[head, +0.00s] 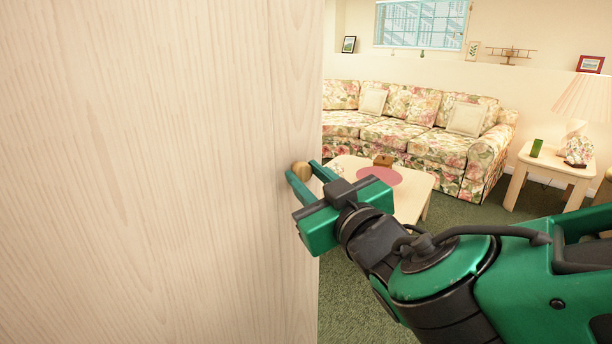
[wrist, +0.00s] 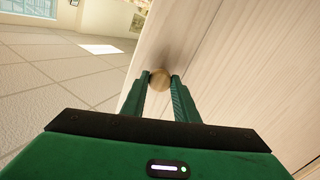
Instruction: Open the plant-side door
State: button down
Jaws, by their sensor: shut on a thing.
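A pale wooden door (head: 150,170) fills the left half of the head view, its right edge standing free with the lounge visible past it. A round brass-coloured knob (head: 301,170) sits near that edge. My gripper (head: 304,172) is at the knob, one finger on each side, shut on it. In the wrist view the knob (wrist: 159,79) shows between the two green fingertips (wrist: 160,80), in front of the door face (wrist: 225,70). No plant can be made out in either view.
Beyond the door are a low table (head: 412,198), a floral sofa (head: 420,125) and a side table (head: 545,168) with a lamp (head: 585,98). Green carpet (head: 370,300) is clear beside the door's edge. The wrist view shows a tiled ceiling (wrist: 50,80).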

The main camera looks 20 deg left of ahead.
jog(key=shift+w+d+h, duration=0.25)
jog(key=shift+w+h, duration=0.05)
jog(key=shift+w, duration=0.15)
jog(key=c, duration=1.4)
grip_release()
jog(key=shift+s+a, duration=0.15)
jog(key=shift+s, duration=0.05)
jog(key=v, duration=0.7)
jog(key=shift+d, duration=0.3)
jog(key=shift+s+a+x, duration=0.15)
jog(key=shift+x, duration=1.65)
jog(key=shift+s+a+x, duration=0.1)
jog(key=shift+a+x, duration=0.05)
jog(key=shift+x, duration=1.65)
jog(key=shift+d, duration=0.15)
